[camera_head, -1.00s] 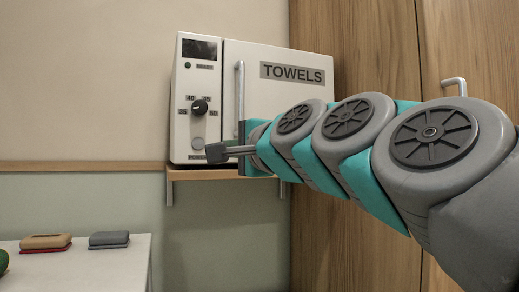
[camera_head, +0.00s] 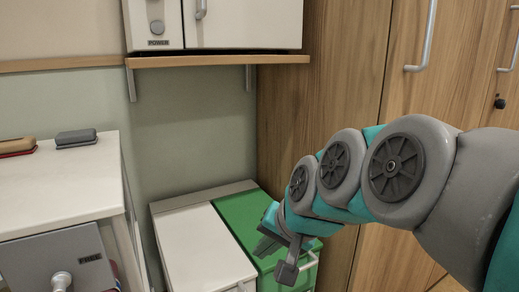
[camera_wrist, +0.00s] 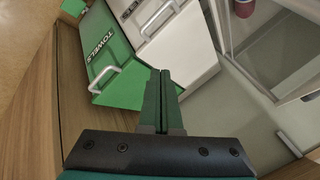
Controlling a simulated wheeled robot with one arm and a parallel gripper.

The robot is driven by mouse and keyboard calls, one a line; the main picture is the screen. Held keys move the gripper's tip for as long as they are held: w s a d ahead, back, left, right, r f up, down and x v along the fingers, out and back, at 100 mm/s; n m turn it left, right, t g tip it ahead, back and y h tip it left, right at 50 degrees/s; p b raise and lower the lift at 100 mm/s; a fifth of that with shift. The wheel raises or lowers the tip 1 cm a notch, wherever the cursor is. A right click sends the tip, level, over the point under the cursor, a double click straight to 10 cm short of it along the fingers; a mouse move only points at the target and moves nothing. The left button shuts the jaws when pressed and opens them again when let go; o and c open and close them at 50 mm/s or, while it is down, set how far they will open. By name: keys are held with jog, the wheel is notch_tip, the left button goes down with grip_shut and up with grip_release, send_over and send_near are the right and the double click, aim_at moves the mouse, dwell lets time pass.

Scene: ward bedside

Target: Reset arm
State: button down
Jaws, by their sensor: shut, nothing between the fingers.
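My gripper (camera_head: 287,268) is at the end of my grey and teal arm, low in the right half of the head view. It points down, in front of a green-topped bin (camera_head: 237,222). In the wrist view my gripper (camera_wrist: 161,76) has its two dark fingers together with nothing between them. There the green bin front (camera_wrist: 112,82) has a TOWELS label and a bar handle, beyond the fingertips. I cannot tell how far the fingers are from it.
A white-topped bin (camera_head: 190,248) stands left of the green one. A white table (camera_head: 60,190) with a grey folded item (camera_head: 76,137) is at left. A wall shelf (camera_head: 215,61) bears a white cabinet (camera_head: 245,25). Tall wooden cupboards (camera_head: 330,95) stand at right, close to my arm.

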jog(key=s+d+f+n+g+h, duration=0.1)
jog(key=s+d+f+g+h, duration=0.1)
jog(key=s+d+f, duration=0.5)
jog(key=s+d+f+n+g+h, duration=0.2)
jog(key=s+d+f+g, duration=0.3)
jog(key=s, duration=0.9)
notch_tip(320, 180, down, 5)
jog(key=shift+d+r+n, duration=0.1)
jog(key=shift+d+n, duration=0.2)
jog(key=shift+d, duration=0.85)
